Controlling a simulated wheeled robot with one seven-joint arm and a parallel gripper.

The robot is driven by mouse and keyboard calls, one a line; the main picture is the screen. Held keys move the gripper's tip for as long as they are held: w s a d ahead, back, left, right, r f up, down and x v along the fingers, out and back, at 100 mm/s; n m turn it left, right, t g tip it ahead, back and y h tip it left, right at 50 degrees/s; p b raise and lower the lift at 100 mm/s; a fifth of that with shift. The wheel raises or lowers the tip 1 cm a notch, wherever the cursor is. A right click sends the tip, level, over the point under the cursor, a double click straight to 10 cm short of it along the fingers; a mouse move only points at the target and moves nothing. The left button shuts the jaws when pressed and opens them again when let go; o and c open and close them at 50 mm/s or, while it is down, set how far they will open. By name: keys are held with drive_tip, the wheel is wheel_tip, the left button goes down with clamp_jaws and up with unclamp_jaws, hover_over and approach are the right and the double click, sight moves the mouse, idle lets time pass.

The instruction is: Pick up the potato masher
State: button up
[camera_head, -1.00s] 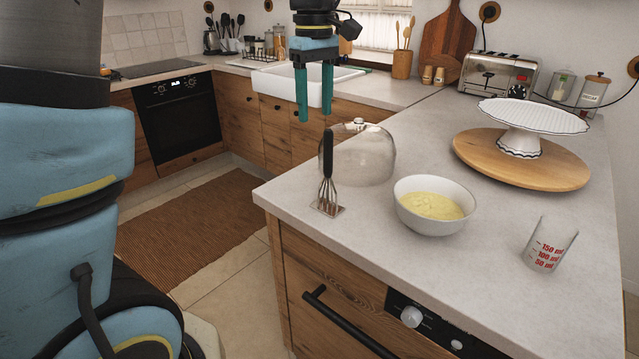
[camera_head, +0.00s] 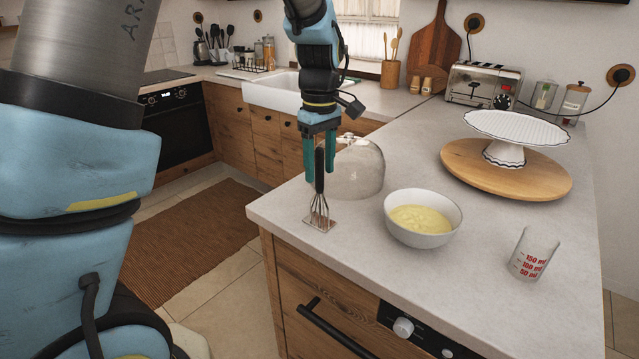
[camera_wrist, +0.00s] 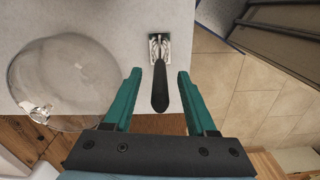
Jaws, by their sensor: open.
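The potato masher (camera_head: 319,205) stands upright on its metal head near the counter's left front edge, black handle up. My gripper (camera_head: 320,177) points down with its green fingers open, one to each side of the handle in the head view. In the wrist view the masher's black handle (camera_wrist: 159,88) lies in the gap between the two open fingertips of my gripper (camera_wrist: 160,76), with clear space on both sides. The fingers do not appear to touch it. The fingers partly overlap the area around the handle top.
A clear glass dome (camera_head: 352,168) stands close behind and right of the masher; it also shows in the wrist view (camera_wrist: 62,80). A white bowl of yellow food (camera_head: 423,218) is to the right. A measuring cup (camera_head: 533,254) and cake stand (camera_head: 503,154) are farther right.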

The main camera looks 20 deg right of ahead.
drive_tip(key=shift+f, duration=0.5)
clamp_jaws()
